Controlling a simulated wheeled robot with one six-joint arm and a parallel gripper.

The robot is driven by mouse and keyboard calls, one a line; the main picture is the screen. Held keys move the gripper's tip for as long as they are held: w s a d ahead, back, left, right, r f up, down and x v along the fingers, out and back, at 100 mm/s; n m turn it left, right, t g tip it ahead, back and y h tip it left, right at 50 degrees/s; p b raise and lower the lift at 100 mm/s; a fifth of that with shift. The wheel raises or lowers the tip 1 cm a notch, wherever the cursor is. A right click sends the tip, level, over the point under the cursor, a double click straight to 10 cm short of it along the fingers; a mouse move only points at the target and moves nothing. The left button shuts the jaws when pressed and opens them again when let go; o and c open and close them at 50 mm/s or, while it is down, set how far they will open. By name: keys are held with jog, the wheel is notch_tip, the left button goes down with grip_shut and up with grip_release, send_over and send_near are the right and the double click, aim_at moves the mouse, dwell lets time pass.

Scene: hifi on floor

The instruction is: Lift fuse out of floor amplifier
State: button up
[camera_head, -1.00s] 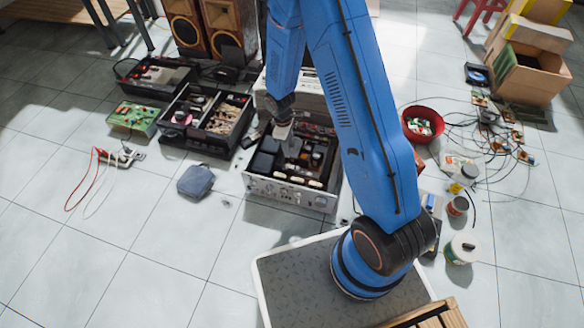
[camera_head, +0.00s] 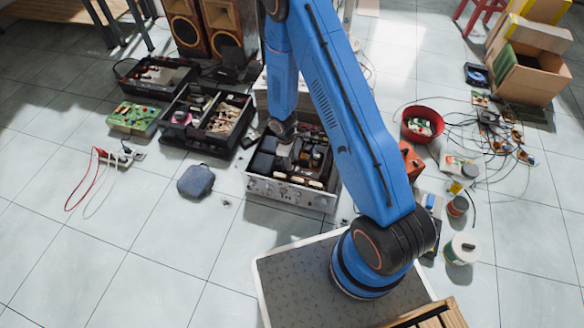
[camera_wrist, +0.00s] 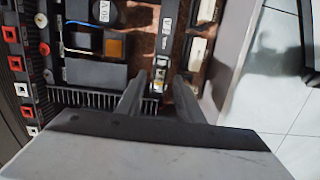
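The open floor amplifier (camera_head: 290,192) has a silver front panel with knobs and dark parts inside its case. My gripper (camera_wrist: 160,82) is down inside it, seen in the wrist view as two dark fingers with a gap between them. A small fuse (camera_wrist: 160,80), glass-like with bright metal ends, lies in a dark holder between the fingertips. The fingers stand on either side of it, apart from each other. I cannot tell whether either touches it. In the head view my arm hides part of the case, and the fuse cannot be made out.
Close to the fingers are pale blocks (camera_wrist: 198,52), a finned heatsink (camera_wrist: 88,98) and the case's side wall (camera_wrist: 238,45). A black parts case (camera_head: 207,120) stands left of the amplifier. A red bowl (camera_head: 422,124) stands right. Floor tiles in front are clear.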

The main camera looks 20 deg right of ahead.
jog(key=shift+s+d+f, duration=0.1)
jog(key=shift+f, duration=0.85)
grip_shut()
jog(key=shift+r, duration=0.15)
notch_tip(320, 180, up, 15)
dwell(1.0)
